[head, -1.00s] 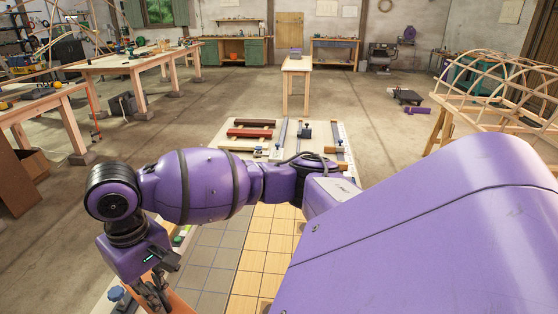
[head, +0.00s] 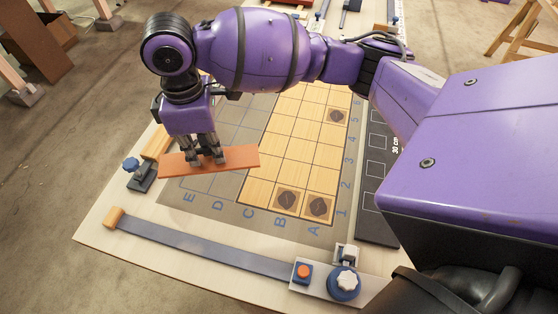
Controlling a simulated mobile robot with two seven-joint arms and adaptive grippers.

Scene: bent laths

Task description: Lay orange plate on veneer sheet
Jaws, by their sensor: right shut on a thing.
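My right gripper (head: 208,157) is shut on the orange plate (head: 241,157), a flat rectangular strip gripped near its middle. The plate appears held above the grey grid mat (head: 180,223), over its left columns; its right end overlaps the edge of column C in the picture. The wood-coloured sheet with grid squares and dark knots, which looks like the veneer sheet (head: 268,178), covers columns A to C. My right arm hides part of its far end. My left gripper is out of view.
A blue-grey lath (head: 200,243) runs along the near edge from a wooden block (head: 115,217) to a fitting with an orange button (head: 304,271) and blue knob (head: 344,283). A blue-knobbed clamp (head: 139,174) stands at the left edge. A dark strip (head: 376,190) borders the right.

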